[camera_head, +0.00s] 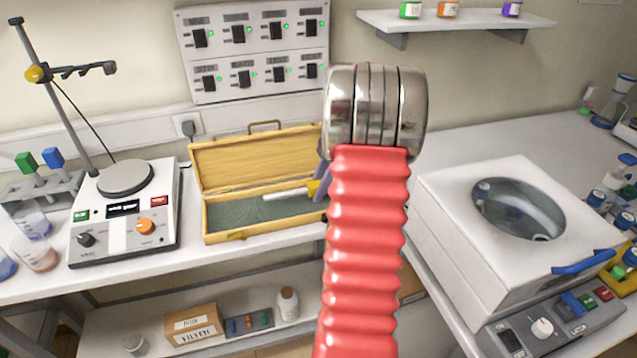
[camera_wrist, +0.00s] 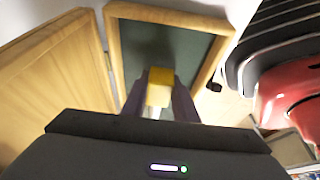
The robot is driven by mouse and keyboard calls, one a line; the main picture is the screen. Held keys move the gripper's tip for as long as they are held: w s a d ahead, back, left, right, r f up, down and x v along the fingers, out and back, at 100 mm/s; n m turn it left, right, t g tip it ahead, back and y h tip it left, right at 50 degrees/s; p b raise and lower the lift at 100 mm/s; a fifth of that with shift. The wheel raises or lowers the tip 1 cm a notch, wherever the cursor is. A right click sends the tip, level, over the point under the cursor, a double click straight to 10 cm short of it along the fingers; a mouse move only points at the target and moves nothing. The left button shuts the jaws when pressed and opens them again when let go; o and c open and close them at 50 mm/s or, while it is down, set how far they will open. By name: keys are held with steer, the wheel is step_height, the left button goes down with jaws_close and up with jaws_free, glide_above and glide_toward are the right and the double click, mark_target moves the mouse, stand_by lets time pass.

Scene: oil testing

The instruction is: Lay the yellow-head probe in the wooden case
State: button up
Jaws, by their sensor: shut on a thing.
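The wooden case (camera_head: 211,223) stands open on the left bench in the head view, its lid tilted back against the wall side. Its inside is lined grey-green. The probe (camera_head: 285,194) has a yellow head and a pale rod that points left over the case's inside. My gripper (camera_head: 322,186) is mostly hidden behind my red arm; its purple fingers are at the yellow head. In the wrist view my gripper (camera_wrist: 158,95) is shut on the yellow head (camera_wrist: 160,78), with the case (camera_wrist: 213,63) beyond it. I cannot tell whether the rod touches the lining.
A hotplate stirrer (camera_head: 125,215) with a stand is left of the case. A white centrifuge-like machine (camera_head: 450,215) with a round window is at the right. A power panel (camera_head: 255,50) and a shelf (camera_head: 455,20) are on the wall. Bottles stand at the far right.

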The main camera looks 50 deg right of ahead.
steer(key=shift+f, duration=0.4)
steer(key=o, duration=1.1)
steer(key=v, duration=1.3)
steer(key=shift+s+d+r, duration=0.1)
steer(key=shift+r, duration=0.2)
stand_by(0.3)
